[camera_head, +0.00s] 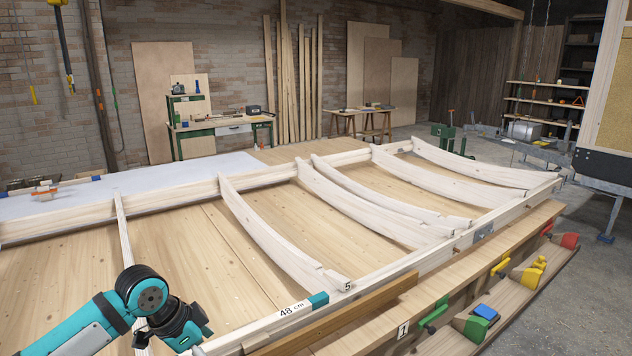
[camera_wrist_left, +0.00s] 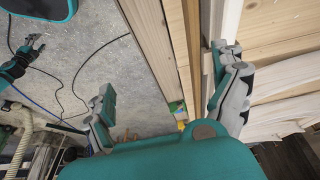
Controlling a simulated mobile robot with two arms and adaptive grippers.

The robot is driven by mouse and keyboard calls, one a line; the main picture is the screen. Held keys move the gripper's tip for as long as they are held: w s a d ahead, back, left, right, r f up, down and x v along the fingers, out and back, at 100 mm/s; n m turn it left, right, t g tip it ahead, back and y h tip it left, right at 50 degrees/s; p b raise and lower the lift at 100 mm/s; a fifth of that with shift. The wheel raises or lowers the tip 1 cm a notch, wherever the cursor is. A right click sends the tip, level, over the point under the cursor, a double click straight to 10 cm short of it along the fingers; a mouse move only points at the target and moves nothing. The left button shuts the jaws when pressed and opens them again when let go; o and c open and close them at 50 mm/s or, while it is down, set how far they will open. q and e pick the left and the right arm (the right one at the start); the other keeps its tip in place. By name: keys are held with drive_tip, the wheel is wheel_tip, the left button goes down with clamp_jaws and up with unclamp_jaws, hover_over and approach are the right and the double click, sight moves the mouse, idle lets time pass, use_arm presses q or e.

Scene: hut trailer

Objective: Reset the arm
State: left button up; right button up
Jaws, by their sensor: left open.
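My left arm comes in from the lower left in the head view, teal with a dark wrist. Its gripper (camera_head: 192,334) hangs near the front beam of the wooden frame, with its fingers mostly hidden there. In the left wrist view the left gripper (camera_wrist_left: 165,72) is open, its two grey and teal fingers wide apart with nothing between them. Part of another teal arm with a dark gripper-like end (camera_wrist_left: 30,50), probably my right one, shows at the left edge of that view; its jaws are too small to read.
A large wooden frame with curved ribs (camera_head: 265,225) lies on the workbench close to my left arm. A front beam (camera_head: 350,310) carries a "48 cm" label. Coloured clamps and blocks (camera_head: 480,318) sit on the lower shelf at right. Cables (camera_wrist_left: 75,75) lie on the grey floor.

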use_arm(q)
drive_tip(key=s+d+f+n, duration=0.1)
drive_tip(key=s+d+f, duration=0.4)
drive_tip(key=s+f, duration=0.15)
drive_tip(key=s+d+f+n, duration=0.1)
drive_tip(key=s+d+f, duration=0.4)
drive_tip(key=s, duration=0.3)
drive_tip(key=s+a+f+n+t+y, duration=0.1)
drive_tip(key=s+a+n+y, duration=0.1)
drive_tip(key=s+a+n, duration=0.45)
drive_tip(key=s+a+f+n+y, duration=0.1)
drive_tip(key=s+a, duration=0.3)
drive_tip(key=s, duration=0.6)
wheel_tip(320, 180, down, 27)
drive_tip(key=g, duration=0.1)
drive_tip(key=s+a+f+g, duration=0.1)
drive_tip(key=s+a+f, duration=0.1)
drive_tip(key=s+f, duration=1.3)
drive_tip(key=shift+s+a+f+m+y, duration=0.15)
drive_tip(key=shift+s+f+m+y, duration=0.2)
drive_tip(key=shift+s, duration=0.7)
